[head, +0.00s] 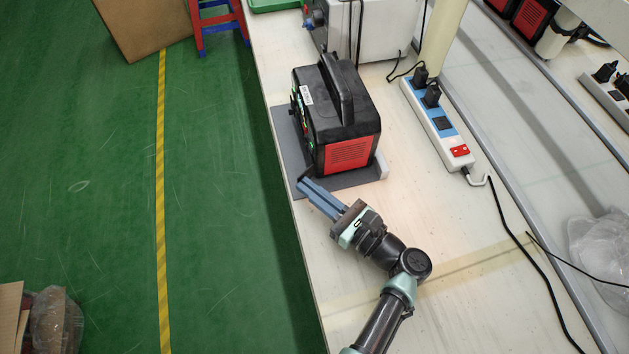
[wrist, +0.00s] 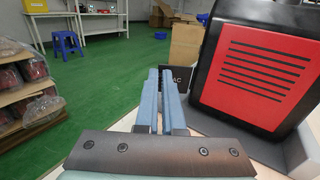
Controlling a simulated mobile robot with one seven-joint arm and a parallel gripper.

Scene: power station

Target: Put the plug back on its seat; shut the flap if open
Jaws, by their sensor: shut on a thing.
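The black power station (head: 340,105) with red side panels stands on a grey mat (head: 350,181) on the bench. Its red end panel (wrist: 262,65) fills the right of the wrist view. My gripper (head: 302,184) is at the near left corner of the station, with its long blue fingers close together. In the wrist view the fingertips (wrist: 158,72) meet a dark flap (wrist: 183,77) marked with letters like "AC", which juts out beside the station. The fingers are shut on its edge. I cannot make out the plug or its seat.
A white and blue power strip (head: 437,122) with black plugs lies right of the station. A grey-white box (head: 385,30) stands behind it. The bench's left edge is close to my gripper. The near bench top is clear.

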